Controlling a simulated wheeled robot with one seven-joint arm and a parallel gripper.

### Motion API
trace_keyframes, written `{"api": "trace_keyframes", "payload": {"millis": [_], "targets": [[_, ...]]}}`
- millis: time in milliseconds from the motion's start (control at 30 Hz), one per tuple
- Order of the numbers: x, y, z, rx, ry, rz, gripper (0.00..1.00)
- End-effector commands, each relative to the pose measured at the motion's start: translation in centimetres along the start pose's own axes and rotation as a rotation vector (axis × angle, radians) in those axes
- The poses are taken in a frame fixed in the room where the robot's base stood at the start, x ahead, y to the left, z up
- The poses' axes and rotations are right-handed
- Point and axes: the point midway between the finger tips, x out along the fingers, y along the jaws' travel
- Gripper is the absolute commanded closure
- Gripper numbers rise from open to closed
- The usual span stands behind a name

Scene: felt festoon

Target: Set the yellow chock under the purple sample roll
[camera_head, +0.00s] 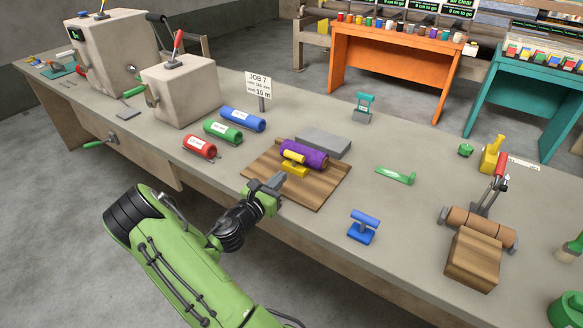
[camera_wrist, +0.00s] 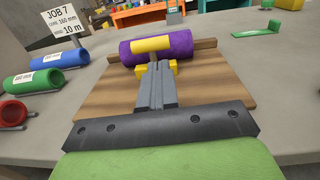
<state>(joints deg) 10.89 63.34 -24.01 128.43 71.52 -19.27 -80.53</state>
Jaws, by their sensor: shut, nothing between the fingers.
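The purple sample roll (camera_head: 311,151) lies on a wooden board, and it shows in the wrist view (camera_wrist: 184,48). The yellow chock (camera_head: 295,170), with a bar handle on top, stands upright on the board at the roll's near side. In the wrist view its handle (camera_wrist: 150,44) overlaps the roll, and part of its base (camera_wrist: 173,67) shows beside my fingers. I cannot tell whether chock and roll touch. My gripper (camera_head: 280,179) is shut and empty, just on the near side of the chock; its fingertips also show in the wrist view (camera_wrist: 154,66) and hide part of it.
The wooden board (camera_head: 318,194) has a grey slab (camera_head: 324,141) behind it. Red (camera_head: 199,146), green (camera_head: 222,131) and blue (camera_head: 242,119) rolls lie to the left. A blue chock-like piece (camera_head: 362,227) and a green bracket (camera_head: 396,175) stand to the right, with clear bench between.

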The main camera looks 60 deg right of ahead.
Motion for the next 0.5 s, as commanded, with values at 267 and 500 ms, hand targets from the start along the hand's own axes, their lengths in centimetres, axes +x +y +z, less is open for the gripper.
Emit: {"api": "trace_keyframes", "payload": {"millis": [267, 500], "targets": [[5.6, -0.1, 0.0, 0.004, -0.003, -0.002, 1.0], [7.1, 0.1, 0.0, 0.0, -0.001, 0.002, 1.0]]}}
